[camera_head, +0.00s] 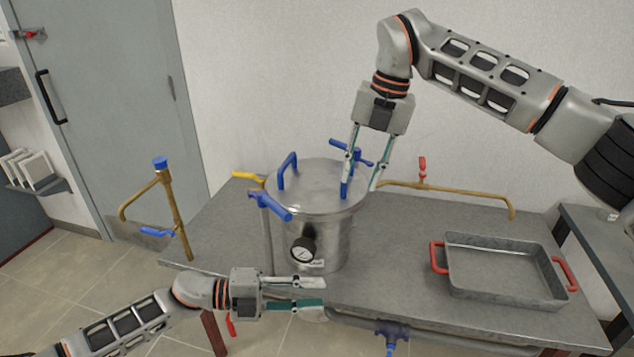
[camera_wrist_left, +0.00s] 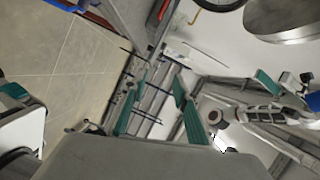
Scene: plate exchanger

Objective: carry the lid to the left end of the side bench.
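The lid (camera_head: 318,172) is a round steel disc sitting on top of the steel pot (camera_head: 325,236). A blue arched handle (camera_head: 288,169) stands on its left side, and another blue handle (camera_head: 345,187) shows at its right, partly hidden by my gripper. My right gripper (camera_head: 362,184) points down over the right side of the lid, fingers apart around or beside that handle; contact is unclear. My left gripper (camera_head: 312,294) is low in front of the bench, below the pot, fingers apart and empty; they also show parted in the left wrist view (camera_wrist_left: 157,92).
The pot stands on a grey bench (camera_head: 400,215). A tray with red handles (camera_head: 500,290) sits at right. Brass pipes (camera_head: 175,215) with valves rise at left and behind. Another grey bench (camera_head: 597,240) shows partly at the right edge. A gauge (camera_head: 303,249) juts from the pot's front.

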